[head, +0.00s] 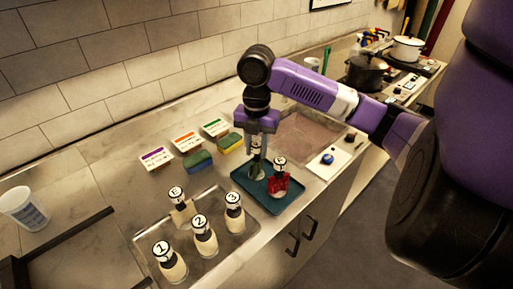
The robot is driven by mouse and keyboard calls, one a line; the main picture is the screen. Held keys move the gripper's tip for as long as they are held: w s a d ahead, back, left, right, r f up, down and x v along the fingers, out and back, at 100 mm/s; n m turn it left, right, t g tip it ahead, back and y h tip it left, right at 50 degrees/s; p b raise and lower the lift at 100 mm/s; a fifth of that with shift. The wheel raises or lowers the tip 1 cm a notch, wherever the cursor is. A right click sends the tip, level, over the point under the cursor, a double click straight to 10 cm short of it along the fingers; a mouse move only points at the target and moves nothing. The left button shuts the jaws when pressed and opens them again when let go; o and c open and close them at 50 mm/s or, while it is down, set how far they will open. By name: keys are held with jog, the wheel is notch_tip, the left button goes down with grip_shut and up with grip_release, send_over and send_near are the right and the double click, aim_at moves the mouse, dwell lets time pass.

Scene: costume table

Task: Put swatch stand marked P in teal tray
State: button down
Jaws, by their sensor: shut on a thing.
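My gripper (257,132) points straight down over the left back part of the teal tray (262,202). It is shut on a swatch stand (256,167) with a pale grey-green body.
A metal tray (221,249) at front left holds several pale stands with round labels. White cards (157,157) with coloured stripes and two sponges (198,161) lie behind. A white cup (24,209) stands far left. A white board (328,160) and pots (366,73) are to the right.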

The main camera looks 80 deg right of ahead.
jog(key=c, duration=1)
grip_release()
jog(key=o, duration=0.4)
jog(key=shift+r+p, duration=2.55)
jog(key=shift+r, duration=0.95)
